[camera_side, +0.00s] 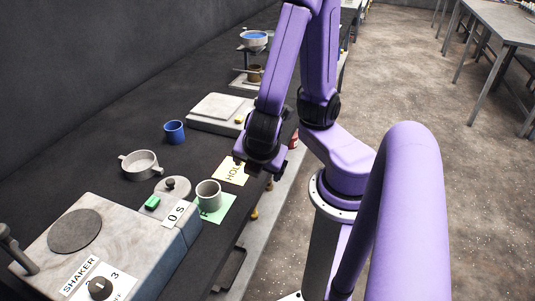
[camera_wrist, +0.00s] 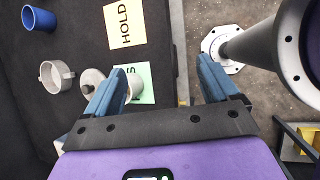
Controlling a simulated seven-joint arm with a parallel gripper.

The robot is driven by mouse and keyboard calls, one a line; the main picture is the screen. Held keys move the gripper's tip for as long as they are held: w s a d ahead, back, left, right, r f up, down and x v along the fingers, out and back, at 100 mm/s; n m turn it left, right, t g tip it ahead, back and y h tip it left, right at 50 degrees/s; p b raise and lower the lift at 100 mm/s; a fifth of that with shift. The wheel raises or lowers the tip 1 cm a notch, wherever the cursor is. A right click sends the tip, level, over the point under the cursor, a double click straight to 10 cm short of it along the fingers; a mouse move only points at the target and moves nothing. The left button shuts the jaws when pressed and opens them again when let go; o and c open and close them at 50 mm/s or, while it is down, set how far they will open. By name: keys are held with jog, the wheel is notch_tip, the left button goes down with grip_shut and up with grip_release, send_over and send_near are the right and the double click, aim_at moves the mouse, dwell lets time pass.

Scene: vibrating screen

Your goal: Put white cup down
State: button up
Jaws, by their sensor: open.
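The white cup (camera_side: 208,195) stands upright on a green card (camera_side: 222,209) at the bench's front edge, beside the shaker. In the wrist view the white cup (camera_wrist: 136,84) shows only partly, behind my left-hand finger, on the green card (camera_wrist: 146,97). My gripper (camera_wrist: 164,66) is open, with its two fingers wide apart and nothing between them. In the side view my gripper (camera_side: 272,174) is right of the cup and apart from it, near the yellow HOLD card (camera_side: 231,171). The fingertips are hard to make out there.
The shaker (camera_side: 115,225) stands left of the cup. A grey lid (camera_side: 172,190) and a handled pan (camera_side: 140,164) lie behind it. A blue cup (camera_side: 174,131) and a pale flat device (camera_side: 221,110) stand farther back. The HOLD card (camera_wrist: 125,24) is bare.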

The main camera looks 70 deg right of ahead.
jog(key=s+a+r+m+g+y, duration=0.2)
jog(key=s+r+m+y, duration=0.1)
jog(key=r+m+y, duration=0.2)
jog(key=shift+a+r+g+y, duration=0.2)
jog(key=shift+r+g+y, duration=0.1)
jog(key=shift+r+g, duration=0.1)
dwell(1.0)
